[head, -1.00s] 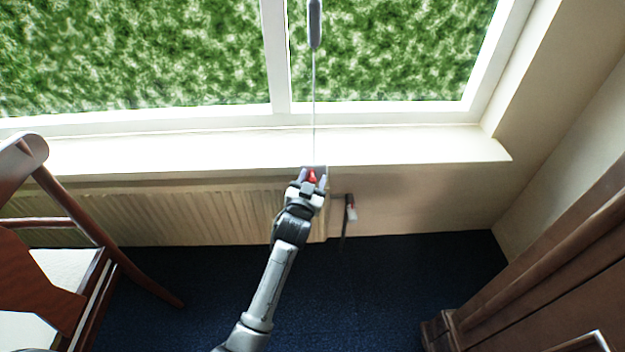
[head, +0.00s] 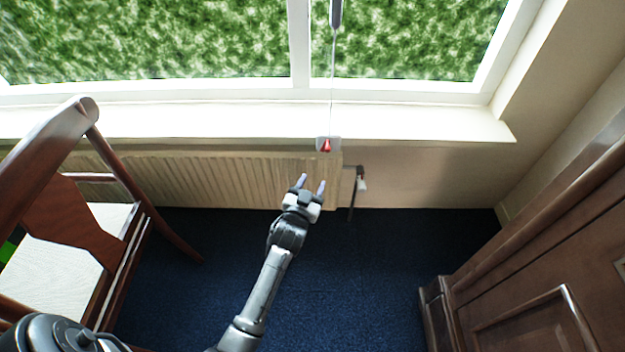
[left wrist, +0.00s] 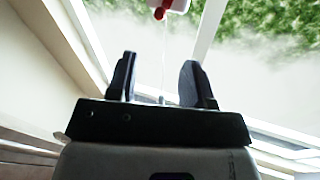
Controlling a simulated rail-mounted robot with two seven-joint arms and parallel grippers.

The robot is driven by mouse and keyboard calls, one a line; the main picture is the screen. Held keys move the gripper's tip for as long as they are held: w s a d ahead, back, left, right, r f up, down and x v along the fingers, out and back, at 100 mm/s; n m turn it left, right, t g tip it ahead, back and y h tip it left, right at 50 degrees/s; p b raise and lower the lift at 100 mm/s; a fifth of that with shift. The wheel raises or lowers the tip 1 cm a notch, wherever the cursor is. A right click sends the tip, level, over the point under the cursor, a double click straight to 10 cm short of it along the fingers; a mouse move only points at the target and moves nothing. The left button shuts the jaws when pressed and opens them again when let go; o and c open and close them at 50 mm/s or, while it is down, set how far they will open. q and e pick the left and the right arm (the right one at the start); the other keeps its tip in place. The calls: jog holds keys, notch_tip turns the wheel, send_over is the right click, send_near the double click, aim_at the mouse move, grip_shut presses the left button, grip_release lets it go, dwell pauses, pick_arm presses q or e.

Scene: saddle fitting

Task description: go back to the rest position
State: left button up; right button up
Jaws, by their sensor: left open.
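My left gripper (head: 312,184) is open and empty, in front of the radiator near its right end. A red piece (head: 326,145) sits on a small pale fitting (head: 335,143) at the front edge of the window sill, above and apart from my fingertips. A thin cord runs up from it to a grey handle (head: 336,14) in front of the window. In the left wrist view the open fingers (left wrist: 161,82) show with nothing between them but the distant cord, and the red piece (left wrist: 159,12) is at the top edge. My right gripper is not in view.
A wooden chair (head: 70,225) with a pale seat stands at the left. A brown wooden cabinet (head: 540,270) fills the right. The radiator (head: 220,180) runs under the sill (head: 420,125), with a valve (head: 361,183) at its right. Blue carpet between is clear.

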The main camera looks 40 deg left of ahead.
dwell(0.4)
pick_arm(q)
notch_tip(320, 180, down, 4)
jog(key=s+n+g+h, duration=0.1)
jog(key=s+g+h, duration=0.15)
jog(key=g, duration=0.35)
jog(key=s+d+r+m+g+h+p, duration=0.2)
jog(key=s+d+r+p, duration=0.3)
jog(key=s, duration=0.3)
jog(key=s+d+r+m+g+h+p, duration=0.25)
jog(key=s+d+r, duration=0.25)
jog(key=s+d, duration=0.3)
jog(key=s+r+g+p, duration=0.1)
jog(key=s+g+p, duration=0.3)
jog(key=s+p, duration=0.85)
jog(key=w+r+p+v, duration=0.1)
jog(key=w+p+v, duration=0.2)
jog(key=p+v, duration=1.3)
jog(key=w+r+p+v, duration=0.1)
jog(key=w+p+v, duration=0.3)
jog(key=p+v, duration=1.3)
notch_tip(320, 180, up, 3)
jog(key=shift+s+d+r+m+p, duration=0.1)
jog(key=shift+s+d+m+p, duration=0.3)
jog(key=shift+d, duration=0.25)
jog(key=shift+t, duration=0.25)
